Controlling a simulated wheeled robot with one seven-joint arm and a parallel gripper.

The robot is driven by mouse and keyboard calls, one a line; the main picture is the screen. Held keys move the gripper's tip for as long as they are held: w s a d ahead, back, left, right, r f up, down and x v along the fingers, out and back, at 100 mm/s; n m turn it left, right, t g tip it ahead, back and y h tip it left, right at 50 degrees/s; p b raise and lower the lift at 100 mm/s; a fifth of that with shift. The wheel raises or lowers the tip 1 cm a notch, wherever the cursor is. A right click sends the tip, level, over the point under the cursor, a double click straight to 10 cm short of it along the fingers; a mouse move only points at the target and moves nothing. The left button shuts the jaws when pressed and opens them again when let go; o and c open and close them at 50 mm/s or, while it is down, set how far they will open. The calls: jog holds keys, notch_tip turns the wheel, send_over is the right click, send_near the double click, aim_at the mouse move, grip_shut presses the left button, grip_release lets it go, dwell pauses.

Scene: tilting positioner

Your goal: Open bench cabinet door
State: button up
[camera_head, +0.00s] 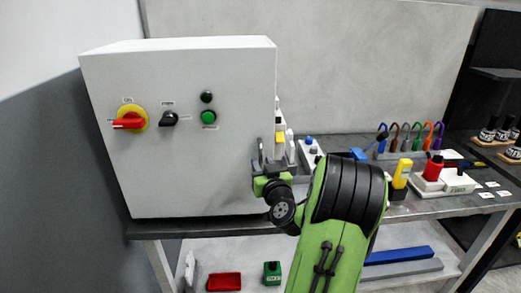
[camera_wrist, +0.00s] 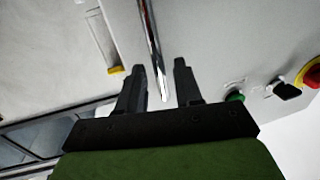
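The bench cabinet (camera_head: 185,180) is a light grey box, its door shut as far as I can see. Its front carries a red-and-yellow rotary switch (camera_head: 130,119), a black knob (camera_head: 169,118) and a green button (camera_head: 208,117). My gripper (camera_head: 264,150) is at the right edge of the front. Any contact is unclear. In the head view the handle is hidden or too small to make out.
The grey bench top (camera_head: 440,205) continues to the right, with a white block holding a red item (camera_head: 433,168), a yellow device (camera_head: 402,173) and a rack of coloured hooks (camera_head: 410,140). A red tray (camera_head: 224,282) and a green box (camera_head: 272,273) sit on the shelf below.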

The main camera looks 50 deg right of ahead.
jog(key=x, duration=0.2)
jog(key=shift+w+d+p, duration=0.2)
jog(key=shift+p, duration=0.15)
grip_shut()
jog(key=shift+s+a+f, duration=0.1)
